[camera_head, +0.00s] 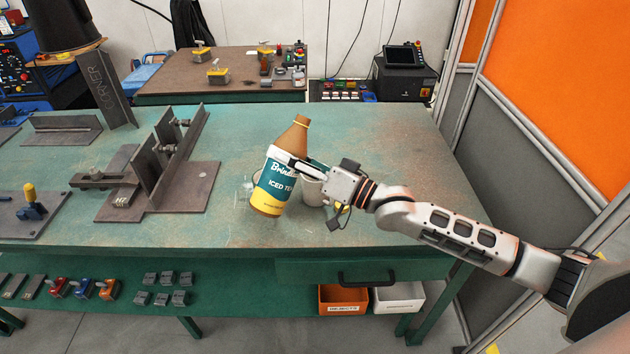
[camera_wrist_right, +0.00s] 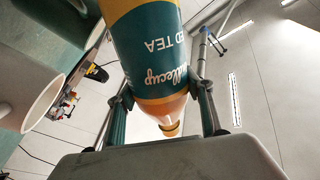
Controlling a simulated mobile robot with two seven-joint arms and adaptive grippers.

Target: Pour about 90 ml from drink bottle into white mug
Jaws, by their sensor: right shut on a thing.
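The drink bottle (camera_head: 272,185) is an iced tea bottle with a teal and yellow label and a brown neck. My right gripper (camera_head: 290,163) is shut on it and holds it slightly tilted, its neck leaning right. In the right wrist view the bottle (camera_wrist_right: 150,45) sits between the two fingers of the right gripper (camera_wrist_right: 160,95). The white mug (camera_head: 313,188) stands on the green table just right of the bottle, partly hidden by the gripper. A white rim at the left of the wrist view looks like the mug (camera_wrist_right: 42,103). My left gripper is not in view.
A steel fixture with upright plates (camera_head: 165,165) stands on the green table (camera_head: 385,135) left of the bottle. A clear item (camera_head: 243,187), partly hidden, is beside the bottle. The table's back right is clear.

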